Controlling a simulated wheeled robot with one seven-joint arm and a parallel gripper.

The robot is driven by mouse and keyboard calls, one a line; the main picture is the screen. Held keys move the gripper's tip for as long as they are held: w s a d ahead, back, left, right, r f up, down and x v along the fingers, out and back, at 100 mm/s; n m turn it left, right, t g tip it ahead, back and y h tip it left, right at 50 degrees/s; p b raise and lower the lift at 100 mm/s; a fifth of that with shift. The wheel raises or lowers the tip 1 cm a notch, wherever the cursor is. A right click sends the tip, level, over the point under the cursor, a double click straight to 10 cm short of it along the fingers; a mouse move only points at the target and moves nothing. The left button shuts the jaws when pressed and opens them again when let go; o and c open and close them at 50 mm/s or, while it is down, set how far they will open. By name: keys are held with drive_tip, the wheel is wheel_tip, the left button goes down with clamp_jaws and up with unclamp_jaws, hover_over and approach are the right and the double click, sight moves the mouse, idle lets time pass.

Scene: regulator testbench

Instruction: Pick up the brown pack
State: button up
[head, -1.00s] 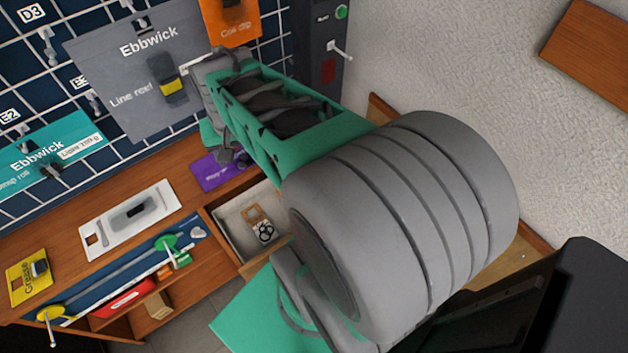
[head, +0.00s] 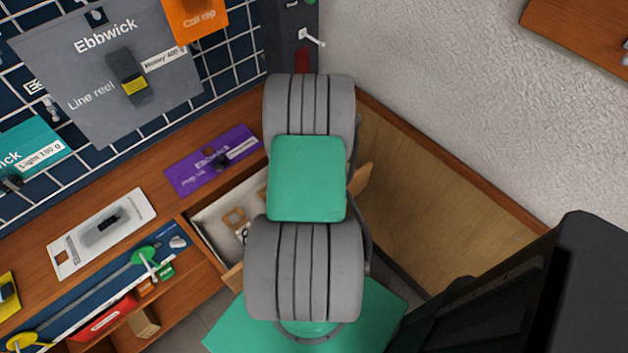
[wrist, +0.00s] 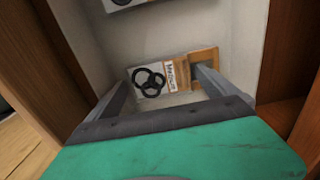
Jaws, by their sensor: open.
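The brown pack (wrist: 204,62) lies in the open drawer; its brown end is at the right, with a "Medium" label and a white part bearing a black three-lobed shape. In the head view, its brown end (head: 236,217) shows just left of my arm, which hides part of the drawer. In the wrist view my gripper (wrist: 163,80) is open, its two fingers spread toward either side of the pack. The right finger overlaps the brown end in the picture; I cannot tell whether it touches. My gripper is hidden in the head view.
Another pack (wrist: 122,3) is partly seen deeper in the drawer. A purple pack (head: 212,160) and a white pack (head: 102,232) lie on the bench. A tan box (head: 144,323) sits on the lower shelf.

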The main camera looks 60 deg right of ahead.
drive_tip(key=c, duration=1.1)
